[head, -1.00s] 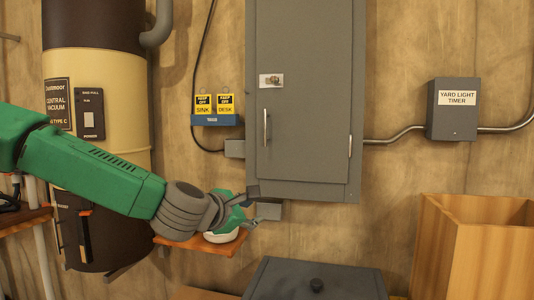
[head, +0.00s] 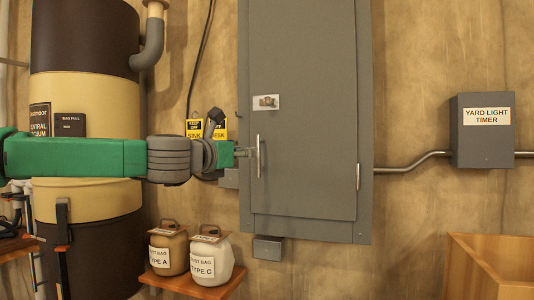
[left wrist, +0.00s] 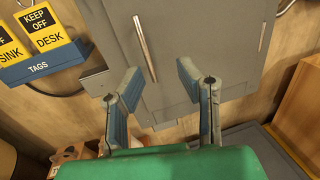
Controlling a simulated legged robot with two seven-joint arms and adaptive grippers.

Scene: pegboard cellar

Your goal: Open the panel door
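The grey panel door (head: 305,120) sits flush in its wall cabinet and looks shut. Its upright bar handle (head: 258,156) is near the left edge. In the head view my left gripper (head: 243,150) is just left of the handle, at about its height. The left wrist view shows my left gripper's two fingers (left wrist: 158,76) spread apart with nothing held. The handle (left wrist: 145,48) shows beyond the fingers, its lower end between the tips in the picture. I cannot tell whether a finger touches it. My right gripper is not in view.
Sink and desk tags hang on a blue rack (left wrist: 42,65) left of the panel. Below, two dust bag jars (head: 210,262) stand on a wooden shelf. A yard light timer box (head: 482,145) and wooden bin (head: 490,265) are at right. A vacuum tank (head: 85,65) stands at left.

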